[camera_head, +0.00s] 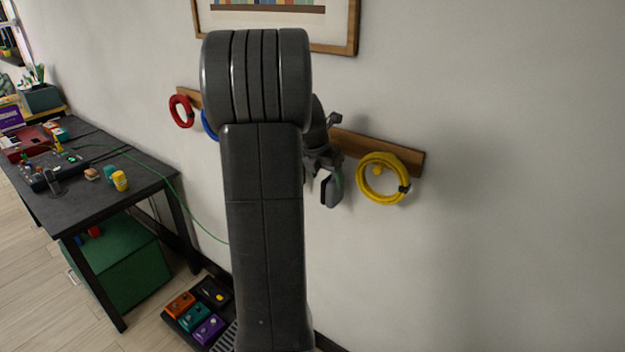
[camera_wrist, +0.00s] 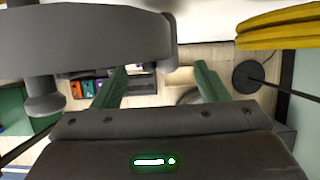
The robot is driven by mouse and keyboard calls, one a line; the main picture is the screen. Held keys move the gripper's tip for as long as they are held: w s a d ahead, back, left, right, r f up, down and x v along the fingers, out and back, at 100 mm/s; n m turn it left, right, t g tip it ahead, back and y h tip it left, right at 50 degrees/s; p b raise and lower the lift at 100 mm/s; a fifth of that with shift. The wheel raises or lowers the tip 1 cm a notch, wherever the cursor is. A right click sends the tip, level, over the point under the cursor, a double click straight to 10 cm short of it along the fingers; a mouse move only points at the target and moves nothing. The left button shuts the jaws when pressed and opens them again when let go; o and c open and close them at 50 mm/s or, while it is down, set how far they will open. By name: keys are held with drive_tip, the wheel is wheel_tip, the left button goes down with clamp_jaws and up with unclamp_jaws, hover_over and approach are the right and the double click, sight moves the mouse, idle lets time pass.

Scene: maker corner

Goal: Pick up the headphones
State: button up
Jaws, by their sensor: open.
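In the wrist view a large dark grey rounded shape, which looks like the headphones (camera_wrist: 90,42), fills the upper left, very close to the camera. It lies beyond and partly across the left finger; I cannot tell whether they touch. My gripper (camera_wrist: 161,68) shows there as two green-lined fingers spread apart, with floor visible between them. In the head view my gripper (camera_head: 329,180) hangs down close to the wall rack, partly behind my own arm. I cannot make out the headphones in the head view; my arm covers the middle of the rack.
A coiled yellow cable (camera_head: 384,180) hangs just right of my gripper on the wooden wall rack (camera_head: 345,142). A red coil (camera_head: 181,111) hangs further left, with a blue one partly hidden. A dark workbench (camera_head: 95,200) stands left. Pedals (camera_head: 195,317) lie on the floor.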

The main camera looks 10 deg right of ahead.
sight(328, 182)
drive_tip(key=shift+p+x, duration=0.45)
drive_tip(key=shift+x, duration=2.3)
drive_tip(key=c, duration=1.2)
